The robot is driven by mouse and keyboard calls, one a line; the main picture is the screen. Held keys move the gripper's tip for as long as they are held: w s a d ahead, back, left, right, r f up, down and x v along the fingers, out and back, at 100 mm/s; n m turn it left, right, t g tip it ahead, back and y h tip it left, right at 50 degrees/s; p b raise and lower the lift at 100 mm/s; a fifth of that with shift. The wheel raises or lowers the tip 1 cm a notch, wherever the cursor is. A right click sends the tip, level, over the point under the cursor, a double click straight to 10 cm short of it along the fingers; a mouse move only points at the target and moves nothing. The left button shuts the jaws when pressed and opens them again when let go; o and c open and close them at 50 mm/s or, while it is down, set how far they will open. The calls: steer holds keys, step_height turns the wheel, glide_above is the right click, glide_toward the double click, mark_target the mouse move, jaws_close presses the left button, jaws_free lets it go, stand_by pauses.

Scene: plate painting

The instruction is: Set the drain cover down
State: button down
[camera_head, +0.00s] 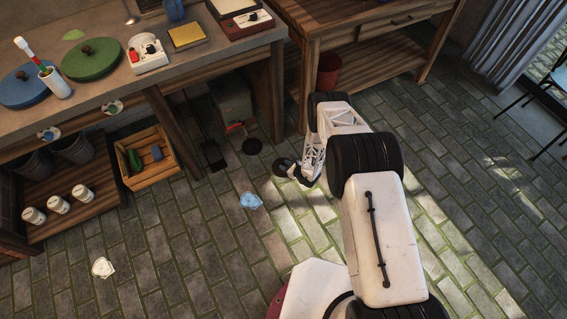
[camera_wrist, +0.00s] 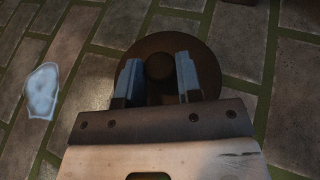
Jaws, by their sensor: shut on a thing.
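The drain cover (camera_wrist: 160,43) is a round dark brown disc with a knob in the middle. In the wrist view my gripper (camera_wrist: 158,78) has its two grey fingers on either side of the knob, shut on it. In the head view the cover (camera_head: 282,166) shows as a dark disc at the tip of my gripper (camera_head: 295,173), partly hidden by it. It is low over the brick floor; I cannot tell whether it touches. A dark round patch (camera_head: 252,146) lies on the floor to its left; I cannot tell whether it is an opening.
A crumpled pale blue piece (camera_head: 250,200) lies on the floor to the left, also in the wrist view (camera_wrist: 41,90). A black flat thing (camera_head: 213,155) and a wooden crate (camera_head: 146,157) are further left. A red bucket (camera_head: 328,72) stands behind. Floor in front is mostly clear.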

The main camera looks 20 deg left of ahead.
steer(key=shift+w+a+f, duration=0.1)
steer(key=shift+w+a, duration=0.4)
steer(key=shift+w, duration=0.35)
steer(key=shift+w+a+f, duration=0.1)
steer(key=shift+w+a, duration=0.35)
steer(key=shift+w, duration=0.4)
steer(key=shift+w, duration=0.1)
steer(key=shift+w+a, duration=0.15)
steer(key=shift+w, duration=0.05)
steer(key=shift+w+f, duration=0.1)
steer(key=shift+f, duration=1.65)
steer(key=shift+f, duration=0.2)
steer(key=c, duration=0.8)
jaws_free()
steer(key=shift+r, duration=0.15)
